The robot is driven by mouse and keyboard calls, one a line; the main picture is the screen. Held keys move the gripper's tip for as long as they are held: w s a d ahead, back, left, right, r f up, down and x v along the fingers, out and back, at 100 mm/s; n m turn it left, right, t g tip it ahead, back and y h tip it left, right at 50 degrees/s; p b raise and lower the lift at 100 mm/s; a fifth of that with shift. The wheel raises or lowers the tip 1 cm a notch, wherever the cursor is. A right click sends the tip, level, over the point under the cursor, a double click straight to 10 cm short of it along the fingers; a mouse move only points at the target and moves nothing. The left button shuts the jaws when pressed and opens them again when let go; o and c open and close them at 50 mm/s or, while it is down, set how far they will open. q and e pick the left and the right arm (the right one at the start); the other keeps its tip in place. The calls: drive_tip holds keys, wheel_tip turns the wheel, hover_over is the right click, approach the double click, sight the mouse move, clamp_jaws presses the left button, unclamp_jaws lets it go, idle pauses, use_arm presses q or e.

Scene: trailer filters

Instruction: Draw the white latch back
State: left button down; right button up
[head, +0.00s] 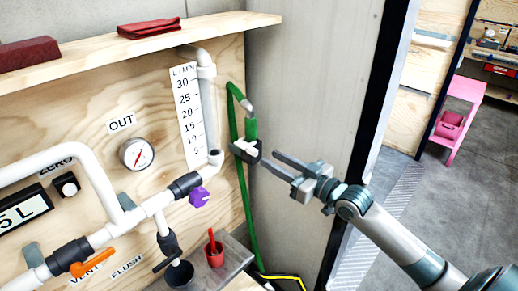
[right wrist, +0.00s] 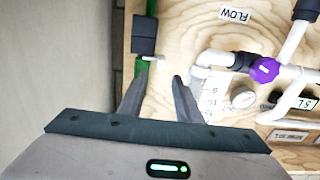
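In the right wrist view the open fingers (right wrist: 160,73) point toward the plywood panel, and a dark block (right wrist: 145,35) on the green hose lies just beyond the left finger. My left gripper is not in view.
White pipes (head: 207,100) with a purple knob (head: 199,197) and an orange handle (head: 92,262) run along the plywood panel at the left. A wooden shelf (head: 230,25) juts out above. A pink stand (head: 463,90) is far off beyond the doorway at right.

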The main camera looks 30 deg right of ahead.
sight(257, 151)
drive_tip(key=p+x, duration=0.1)
drive_tip(key=x, duration=0.5)
drive_tip(key=shift+w+a+p, duration=0.15)
drive_tip(key=shift+w+p, duration=0.05)
drive_tip(key=shift+p, duration=0.2)
drive_tip(key=shift+c, duration=0.3)
clamp_jaws()
